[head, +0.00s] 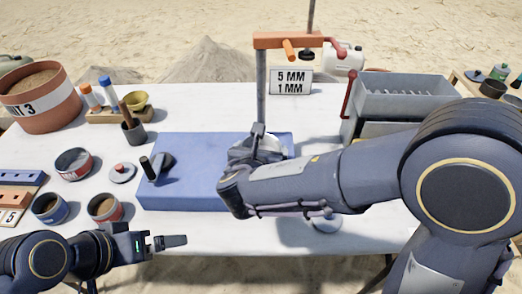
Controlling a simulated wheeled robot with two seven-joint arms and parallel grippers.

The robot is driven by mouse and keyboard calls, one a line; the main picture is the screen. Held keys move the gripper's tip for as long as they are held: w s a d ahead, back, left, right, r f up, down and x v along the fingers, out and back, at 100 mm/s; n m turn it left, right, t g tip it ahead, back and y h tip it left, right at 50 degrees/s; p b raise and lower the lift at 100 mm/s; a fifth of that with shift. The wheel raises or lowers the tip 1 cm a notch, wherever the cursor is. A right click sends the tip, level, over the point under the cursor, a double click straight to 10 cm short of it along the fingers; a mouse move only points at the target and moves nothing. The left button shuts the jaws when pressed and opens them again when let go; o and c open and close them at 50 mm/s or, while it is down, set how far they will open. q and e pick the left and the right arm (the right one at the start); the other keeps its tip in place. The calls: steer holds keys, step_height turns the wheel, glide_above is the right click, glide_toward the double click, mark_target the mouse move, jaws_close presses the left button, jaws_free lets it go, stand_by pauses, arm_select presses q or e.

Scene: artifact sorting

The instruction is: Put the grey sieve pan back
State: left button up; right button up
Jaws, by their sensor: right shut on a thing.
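My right gripper (262,140) reaches over the back right of the blue mat (205,195). It is shut on a round grey thing that looks like the grey sieve pan (241,150). My gripper and forearm hide much of the pan, and I cannot tell whether it touches the mat. An orange-topped stand (261,95) rises just behind it. My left gripper (172,241) is low at the left, over the table's front edge, and appears empty. Its finger gap does not show clearly.
A grey slotted box (405,98) stands at the back right beside a "5 MM 1 MM" sign (291,81). A dark-handled tool (157,168) lies on the mat. Several small pans and cups crowd the left, near a large bucket (42,108). The white table's (200,105) back middle is clear.

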steer(key=shift+f+b, duration=0.25)
steer(key=shift+b, duration=0.1)
steer(key=o, duration=0.9)
steer(key=shift+r, duration=0.1)
steer(key=shift+c, duration=0.2)
steer(key=shift+r, duration=0.1)
